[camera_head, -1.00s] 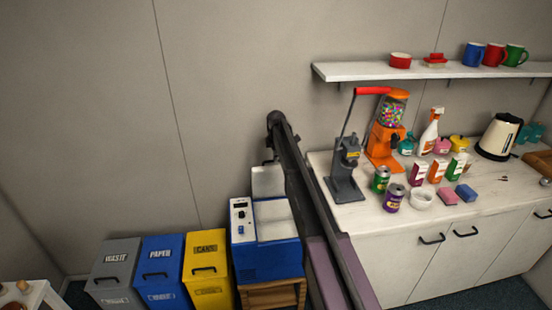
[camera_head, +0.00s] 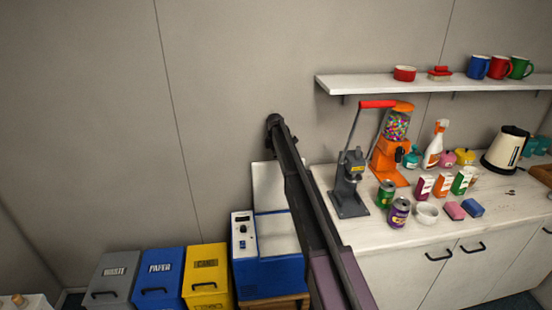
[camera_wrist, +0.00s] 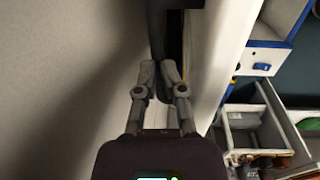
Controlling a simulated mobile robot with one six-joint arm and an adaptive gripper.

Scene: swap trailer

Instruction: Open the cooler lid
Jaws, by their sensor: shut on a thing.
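The cooler is a blue box (camera_head: 268,274) with a white top and a control panel (camera_head: 243,235). Its white lid (camera_head: 267,188) stands raised at the back, close to the wall, and the light interior shows. In the wrist view, the lid (camera_wrist: 222,55) is a pale slab right of my fingers, with the blue and white cooler body (camera_wrist: 264,58) beyond. My gripper (camera_wrist: 159,72) is shut on the lid, beside a dark upright strip. The exact contact is hard to see.
Grey, blue and yellow bins (camera_head: 208,273) stand left of the cooler. A white counter (camera_head: 390,231) on the right holds a grey press (camera_head: 349,185), an orange gumball machine (camera_head: 388,160), cans and boxes. A shelf (camera_head: 360,83) hangs above. The wall is close behind the lid.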

